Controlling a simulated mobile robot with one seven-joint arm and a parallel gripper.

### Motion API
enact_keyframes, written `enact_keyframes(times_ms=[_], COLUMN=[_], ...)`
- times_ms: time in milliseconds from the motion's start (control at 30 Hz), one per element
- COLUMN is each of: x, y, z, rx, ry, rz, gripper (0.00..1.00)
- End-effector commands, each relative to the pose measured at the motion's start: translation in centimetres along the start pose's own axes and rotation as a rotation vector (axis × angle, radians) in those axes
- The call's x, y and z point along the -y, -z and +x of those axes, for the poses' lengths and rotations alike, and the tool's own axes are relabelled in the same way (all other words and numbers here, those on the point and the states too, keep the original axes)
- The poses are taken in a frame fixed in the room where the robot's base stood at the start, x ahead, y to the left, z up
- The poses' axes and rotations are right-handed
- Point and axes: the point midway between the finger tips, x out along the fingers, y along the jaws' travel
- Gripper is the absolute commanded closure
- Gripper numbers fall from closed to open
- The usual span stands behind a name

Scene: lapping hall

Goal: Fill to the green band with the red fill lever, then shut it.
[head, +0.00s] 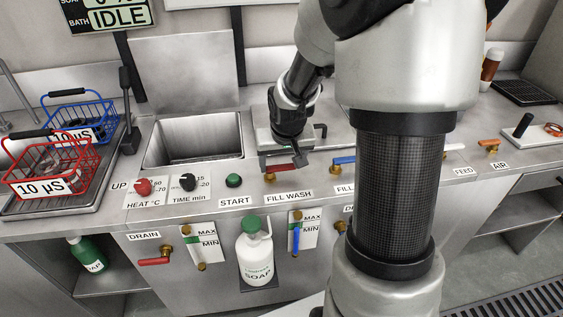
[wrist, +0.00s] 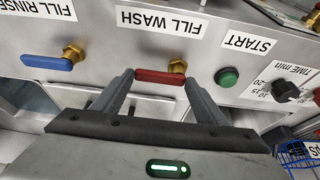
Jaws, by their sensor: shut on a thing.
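The red fill lever (wrist: 160,77) sits on a brass valve under the FILL WASH label (wrist: 152,22). In the head view it (head: 281,168) lies crosswise on the counter edge. My gripper (wrist: 160,88) has a finger at each end of the lever and is shut on it. The wash gauge (head: 196,247) is an upright tube on the front panel, with a MAX/MIN plate (head: 209,254) showing a green band. The liquid level in the tube is too small to read. The wash basin (head: 195,140) shows bare steel walls; I cannot make out water.
A blue lever (wrist: 47,62) stands beside the red one. A green START button (head: 233,180) and two knobs are to the left. Below hang a red drain lever (head: 155,261) and a soap bottle (head: 255,255). Red (head: 53,170) and blue baskets (head: 78,117) stand at far left.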

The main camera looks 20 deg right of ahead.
Motion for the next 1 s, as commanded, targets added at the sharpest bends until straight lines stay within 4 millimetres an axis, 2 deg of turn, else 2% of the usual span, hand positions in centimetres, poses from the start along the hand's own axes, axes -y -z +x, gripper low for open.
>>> enact_keyframes(times_ms=[367,1000], x=[-0.2,-0.3], y=[0.3,1.6], z=[-0.4,0.3], rx=[0.004,0.003], ry=[0.026,0.197], rz=[-0.06,-0.465], gripper=[0.74,0.74])
